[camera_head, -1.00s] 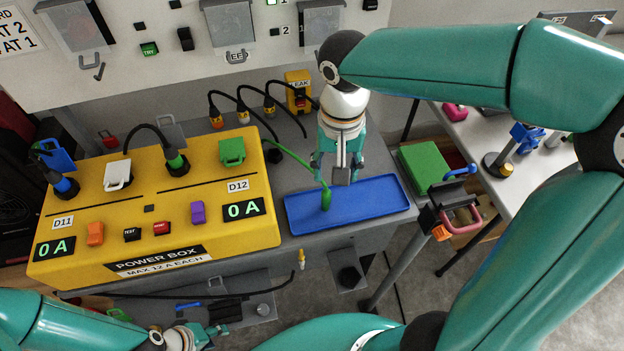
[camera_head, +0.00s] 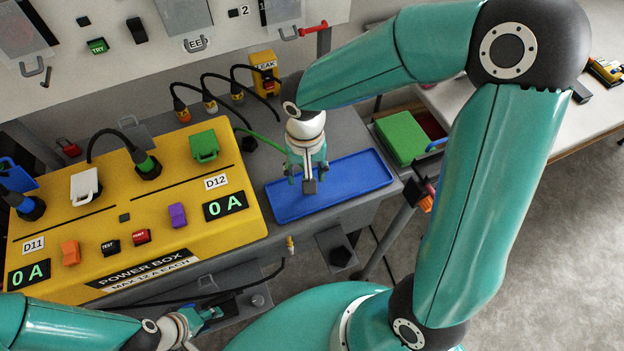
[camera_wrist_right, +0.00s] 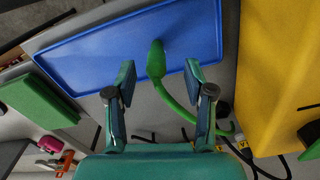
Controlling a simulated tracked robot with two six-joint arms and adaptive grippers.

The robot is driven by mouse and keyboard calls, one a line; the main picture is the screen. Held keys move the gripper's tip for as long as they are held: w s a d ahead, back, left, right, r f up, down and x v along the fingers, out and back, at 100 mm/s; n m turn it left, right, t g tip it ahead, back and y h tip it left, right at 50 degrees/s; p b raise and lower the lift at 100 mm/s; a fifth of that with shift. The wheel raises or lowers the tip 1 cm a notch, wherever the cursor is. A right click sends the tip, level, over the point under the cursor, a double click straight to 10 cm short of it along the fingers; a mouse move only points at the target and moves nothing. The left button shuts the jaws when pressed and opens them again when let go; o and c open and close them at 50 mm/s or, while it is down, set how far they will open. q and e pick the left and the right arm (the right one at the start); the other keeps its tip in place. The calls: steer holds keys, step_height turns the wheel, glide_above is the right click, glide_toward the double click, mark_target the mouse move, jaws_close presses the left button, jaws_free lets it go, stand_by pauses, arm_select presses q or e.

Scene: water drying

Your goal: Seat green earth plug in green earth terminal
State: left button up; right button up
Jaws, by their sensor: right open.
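The green earth plug (camera_wrist_right: 156,60) is in the right wrist view, over the blue tray (camera_wrist_right: 95,52), with its green cable curving away to the right. My right gripper (camera_wrist_right: 158,88) is open, its two fingers on either side of the plug's line, not visibly gripping it. In the head view this gripper (camera_head: 308,184) is over the tray (camera_head: 357,176) and the plug is hidden behind it; the green cable (camera_head: 262,136) still shows. A green-covered socket (camera_head: 204,147) is on the yellow power box; I cannot tell if it is the earth terminal. My left gripper (camera_head: 208,318) is low at the front.
The yellow power box (camera_head: 120,240) stands left of the tray. Black cables with orange plugs (camera_head: 210,104) rise behind it, near a yellow LEAK box (camera_head: 264,72). A green block (camera_head: 402,138) lies right of the tray.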

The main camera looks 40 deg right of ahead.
steer(key=shift+w+d+f, duration=0.1)
steer(key=shift+d+f, duration=0.1)
steer(key=shift+f, duration=1.15)
steer(key=shift+w+d+f, duration=0.1)
steer(key=shift+d+f, duration=0.05)
steer(key=shift+f, duration=1.15)
jaws_close()
steer(key=shift+r, duration=0.2)
